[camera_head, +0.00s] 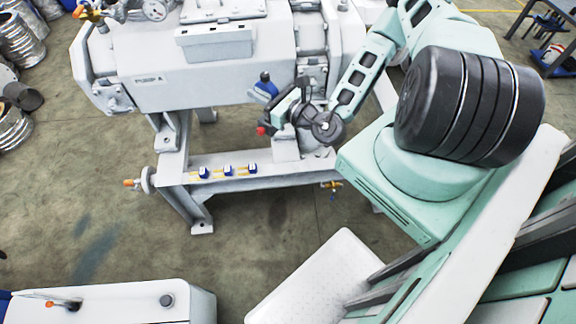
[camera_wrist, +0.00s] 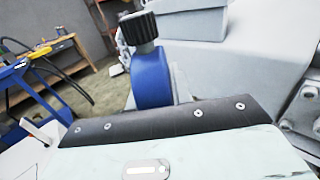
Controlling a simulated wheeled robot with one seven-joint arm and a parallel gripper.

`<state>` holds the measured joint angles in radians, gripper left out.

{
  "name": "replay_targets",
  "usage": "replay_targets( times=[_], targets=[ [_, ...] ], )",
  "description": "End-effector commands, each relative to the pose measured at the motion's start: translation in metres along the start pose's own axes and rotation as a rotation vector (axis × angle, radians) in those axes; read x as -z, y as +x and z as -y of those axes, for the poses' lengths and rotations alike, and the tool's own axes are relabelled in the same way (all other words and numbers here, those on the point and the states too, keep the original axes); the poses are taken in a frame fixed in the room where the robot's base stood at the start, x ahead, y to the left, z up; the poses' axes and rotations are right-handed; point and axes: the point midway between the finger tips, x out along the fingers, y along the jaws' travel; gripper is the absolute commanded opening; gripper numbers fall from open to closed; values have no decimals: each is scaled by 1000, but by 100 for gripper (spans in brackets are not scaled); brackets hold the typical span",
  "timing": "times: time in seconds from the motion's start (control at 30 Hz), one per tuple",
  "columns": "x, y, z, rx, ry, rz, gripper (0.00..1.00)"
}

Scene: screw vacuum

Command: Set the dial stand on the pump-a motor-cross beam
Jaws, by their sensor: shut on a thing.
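The dial stand shows as a blue body with a black knob (camera_wrist: 150,80) just past the dark edge of my gripper in the wrist view. In the head view its blue part (camera_head: 264,89) is beside my gripper (camera_head: 278,104), which is shut on it. The fingertips are hidden in the wrist view. The stand is held up beside the grey pump housing (camera_head: 190,75). Below is a pale frame beam (camera_head: 275,183) with a raised block on it; I cannot tell whether this is the motor-cross beam.
Several small blue pieces with yellow parts (camera_head: 228,171) sit on the frame beam. A valve with an orange end (camera_head: 140,182) sticks out at its left. A white cabinet (camera_head: 120,305) stands at the lower left. The floor between is clear.

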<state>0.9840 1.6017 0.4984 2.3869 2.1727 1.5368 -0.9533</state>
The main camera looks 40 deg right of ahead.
Motion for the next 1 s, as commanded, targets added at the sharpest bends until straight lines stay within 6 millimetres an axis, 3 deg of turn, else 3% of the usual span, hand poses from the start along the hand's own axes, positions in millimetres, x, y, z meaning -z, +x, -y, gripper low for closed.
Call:
replay_targets(
  times=[0.03, 0.7, 0.9, 1.0],
  targets=[
    [23, 2, 1, -16, -4, 5, 0],
    [161, 18, 2, -204, -4, 3, 0],
    [188, 23, 4, -262, -6, 6, 0],
    [184, 25, 11, -324, -12, 9, 0]
  ],
)
